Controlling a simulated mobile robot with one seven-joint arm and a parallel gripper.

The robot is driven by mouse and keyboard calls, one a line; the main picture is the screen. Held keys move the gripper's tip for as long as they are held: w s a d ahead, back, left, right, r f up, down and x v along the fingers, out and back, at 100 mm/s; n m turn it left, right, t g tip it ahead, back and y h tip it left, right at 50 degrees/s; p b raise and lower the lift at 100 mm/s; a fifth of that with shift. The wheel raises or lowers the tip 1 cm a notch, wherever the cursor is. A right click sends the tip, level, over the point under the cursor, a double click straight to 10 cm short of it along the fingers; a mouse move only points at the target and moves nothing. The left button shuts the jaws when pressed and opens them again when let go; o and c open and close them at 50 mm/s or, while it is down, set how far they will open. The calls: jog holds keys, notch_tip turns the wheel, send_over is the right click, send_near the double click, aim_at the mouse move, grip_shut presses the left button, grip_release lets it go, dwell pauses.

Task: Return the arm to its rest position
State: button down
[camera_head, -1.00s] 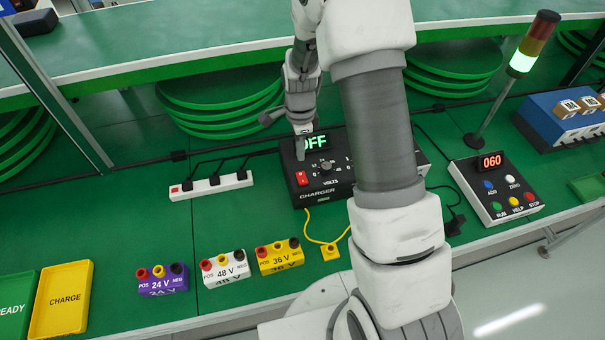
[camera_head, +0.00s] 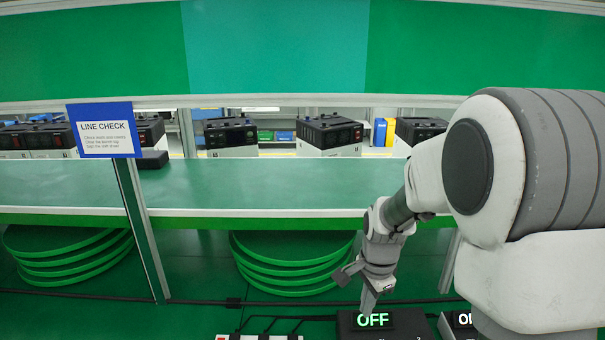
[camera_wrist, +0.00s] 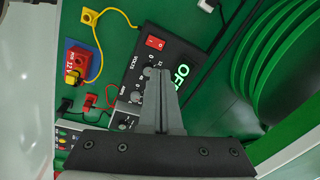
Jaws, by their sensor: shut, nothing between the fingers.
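My arm extends from the right side of the head view. My gripper (camera_head: 369,306) points down, shut and empty, just above or behind the black charger as seen from the head. The charger (camera_head: 348,330) shows only its top edge, with a green OFF display; its front is cut off by the frame. In the wrist view my gripper's closed fingers (camera_wrist: 160,75) lie in front of the charger (camera_wrist: 137,62), covering part of its panel. Its red switch (camera_wrist: 155,42) and OFF display (camera_wrist: 182,77) show there. I cannot tell whether the fingertips touch it.
A power strip (camera_head: 258,337) sits left of the charger. A LINE CHECK sign (camera_head: 105,130) stands on a post at the left. A raised green shelf (camera_head: 250,188) runs behind, above stacked green discs (camera_head: 290,262). The wrist view shows a 12 V terminal block (camera_wrist: 83,62) with leads.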

jog(key=s+r+n+t, duration=0.4)
jog(key=s+r+n, duration=0.9)
jog(key=s+r, duration=0.4)
jog(key=shift+s+n, duration=0.4)
jog(key=shift+s, duration=1.4)
jog(key=shift+d, duration=0.1)
